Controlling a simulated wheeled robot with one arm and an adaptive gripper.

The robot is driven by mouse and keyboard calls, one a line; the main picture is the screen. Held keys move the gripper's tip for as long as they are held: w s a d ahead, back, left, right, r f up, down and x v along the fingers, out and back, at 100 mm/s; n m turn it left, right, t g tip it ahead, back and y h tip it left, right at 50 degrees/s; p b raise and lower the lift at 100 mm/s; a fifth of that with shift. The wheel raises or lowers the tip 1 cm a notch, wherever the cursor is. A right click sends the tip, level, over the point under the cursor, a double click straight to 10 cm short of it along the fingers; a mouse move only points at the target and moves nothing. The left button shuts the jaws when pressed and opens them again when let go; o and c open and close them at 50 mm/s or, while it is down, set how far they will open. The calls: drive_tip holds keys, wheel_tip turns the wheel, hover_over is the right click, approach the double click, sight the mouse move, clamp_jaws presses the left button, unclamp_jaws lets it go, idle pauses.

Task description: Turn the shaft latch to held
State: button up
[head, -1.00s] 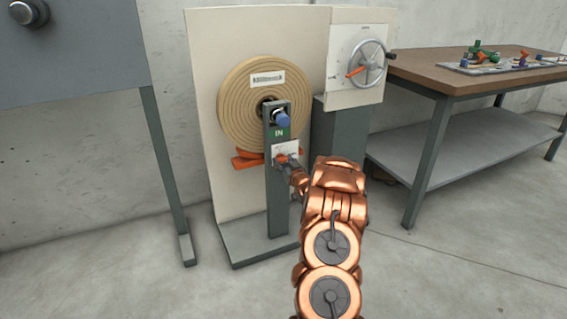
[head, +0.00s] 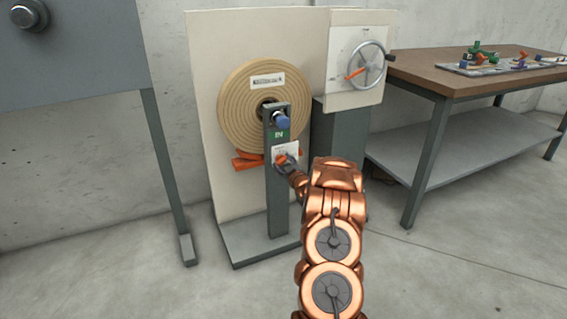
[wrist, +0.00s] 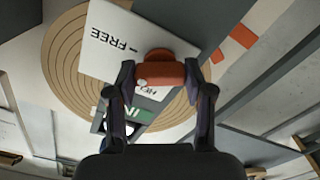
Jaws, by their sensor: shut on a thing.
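The shaft latch is an orange-red knob (wrist: 165,74) on a white label plate (wrist: 100,58) on the grey post; it also shows in the head view (head: 280,159). In the wrist view the plate reads "FREE", upside down, at the left. A second word below the knob is partly covered and cannot be fully read. My gripper (wrist: 165,84) has its two dark fingers on either side of the knob and is shut on it. In the head view my gripper (head: 286,164) reaches the post from the lower right.
Above the latch, the post (head: 277,200) carries a green "IN" sign (head: 279,135) and a blue knob (head: 282,122). A tan spiral roll (head: 235,110) is behind it. A handwheel (head: 368,65) is at upper right, with a workbench (head: 440,75) beyond.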

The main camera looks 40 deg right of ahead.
drive_tip(key=n+b, duration=0.1)
drive_tip(key=n, duration=0.4)
drive_tip(key=shift+f+n, duration=0.1)
drive_tip(key=shift+n, duration=0.3)
drive_tip(key=n+b, duration=0.3)
drive_tip(key=n, duration=0.2)
drive_tip(key=shift+w+a+n+b, duration=0.1)
drive_tip(key=shift+n+b, duration=0.4)
drive_tip(key=shift+b, duration=0.05)
drive_tip(key=o, duration=1.2)
drive_tip(key=shift+c, duration=0.2)
